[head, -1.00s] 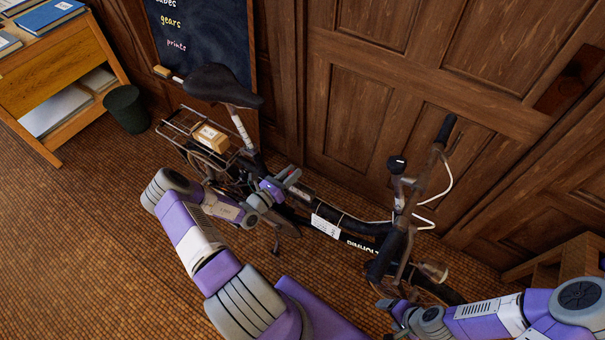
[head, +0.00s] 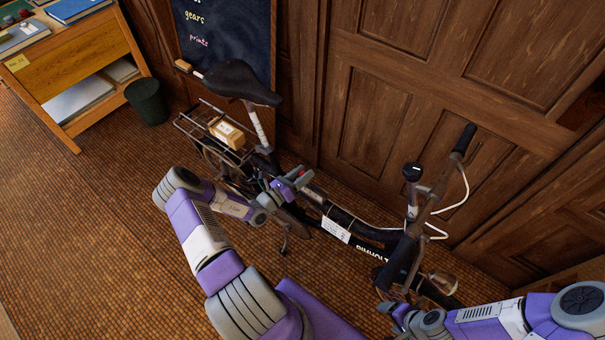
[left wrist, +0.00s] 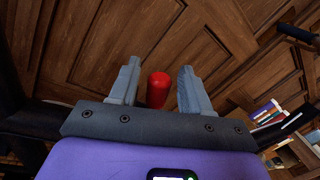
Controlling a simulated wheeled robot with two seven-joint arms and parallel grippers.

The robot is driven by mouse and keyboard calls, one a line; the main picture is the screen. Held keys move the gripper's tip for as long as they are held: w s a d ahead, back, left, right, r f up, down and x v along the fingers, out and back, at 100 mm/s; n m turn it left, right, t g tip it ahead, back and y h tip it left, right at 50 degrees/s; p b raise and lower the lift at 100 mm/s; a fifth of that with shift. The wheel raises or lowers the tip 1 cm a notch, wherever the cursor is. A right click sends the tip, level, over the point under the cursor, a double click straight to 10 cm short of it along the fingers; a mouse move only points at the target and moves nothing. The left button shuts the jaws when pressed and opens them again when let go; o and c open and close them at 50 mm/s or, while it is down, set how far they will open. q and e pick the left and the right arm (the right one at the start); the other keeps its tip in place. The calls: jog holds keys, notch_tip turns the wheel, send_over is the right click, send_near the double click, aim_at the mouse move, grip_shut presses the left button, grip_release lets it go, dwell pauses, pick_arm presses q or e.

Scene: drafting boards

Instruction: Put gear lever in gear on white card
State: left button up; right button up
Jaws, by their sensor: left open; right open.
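A red rounded knob (left wrist: 158,88), which looks like the gear lever's end, stands between the two fingers of my left gripper (left wrist: 158,90) in the left wrist view. The fingers are apart, with a gap on each side of the knob. In the head view my left gripper (head: 292,182) is over the middle of the black bicycle's frame (head: 350,222), and the lever is mostly hidden there. A white card (head: 336,229) hangs on the frame, right of this gripper; its writing is too small to read. My right gripper (head: 392,310) is low near the front wheel, its fingers hardly visible.
The bicycle stands along a wooden panelled wall (head: 400,90). A small box (head: 227,133) sits on its rear rack. A chalkboard (head: 228,40), a dark bin (head: 147,102) and a wooden desk (head: 75,70) are at the left. The tiled floor (head: 90,220) is clear.

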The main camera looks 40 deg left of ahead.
pick_arm(q)
jog(key=s+a+p, duration=0.1)
jog(key=s, duration=0.6)
jog(key=shift+s+f+p, duration=0.15)
jog(key=shift+f+p, duration=0.15)
jog(key=shift+f, duration=0.05)
jog(key=shift+a, duration=0.1)
